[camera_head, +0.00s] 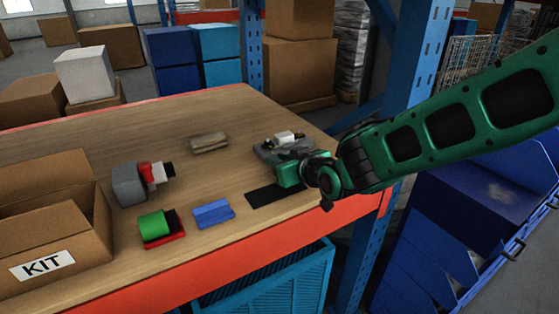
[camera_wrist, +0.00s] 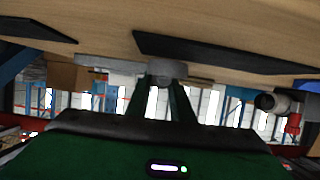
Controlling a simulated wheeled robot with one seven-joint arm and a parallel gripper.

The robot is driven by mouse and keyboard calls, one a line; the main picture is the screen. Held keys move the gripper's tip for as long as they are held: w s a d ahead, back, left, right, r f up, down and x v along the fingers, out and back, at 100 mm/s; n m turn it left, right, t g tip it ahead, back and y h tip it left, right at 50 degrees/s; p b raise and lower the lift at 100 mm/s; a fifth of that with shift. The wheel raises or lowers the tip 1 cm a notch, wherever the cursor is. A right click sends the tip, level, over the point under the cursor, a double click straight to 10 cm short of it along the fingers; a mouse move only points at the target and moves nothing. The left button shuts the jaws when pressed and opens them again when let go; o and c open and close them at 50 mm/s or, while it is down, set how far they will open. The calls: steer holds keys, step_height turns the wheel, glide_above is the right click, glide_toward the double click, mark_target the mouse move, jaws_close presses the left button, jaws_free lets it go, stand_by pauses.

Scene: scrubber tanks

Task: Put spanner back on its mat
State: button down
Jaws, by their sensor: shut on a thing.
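My gripper (camera_head: 289,172) is low over the right part of the wooden table. In the wrist view its two fingers (camera_wrist: 166,88) are closed on a small grey rounded piece, which I take to be the spanner (camera_wrist: 167,69). The rest of the spanner is hidden, and in the head view my gripper hides it. A flat black mat (camera_head: 270,195) lies bare on the table just in front of my gripper. It also shows in the wrist view as a dark strip (camera_wrist: 220,52) close to the fingers. I cannot tell whether the spanner touches the table.
A grey block (camera_head: 270,152) with a white and black part stands behind my gripper. A blue block (camera_head: 213,213), a green roll (camera_head: 154,226) on a red base, a grey device (camera_head: 129,185) with a red knob, a tan block (camera_head: 209,142) and a KIT box (camera_head: 95,230) stand leftward.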

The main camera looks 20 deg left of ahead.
steer(key=shift+f, duration=0.45)
steer(key=c, duration=1.5)
jaws_free()
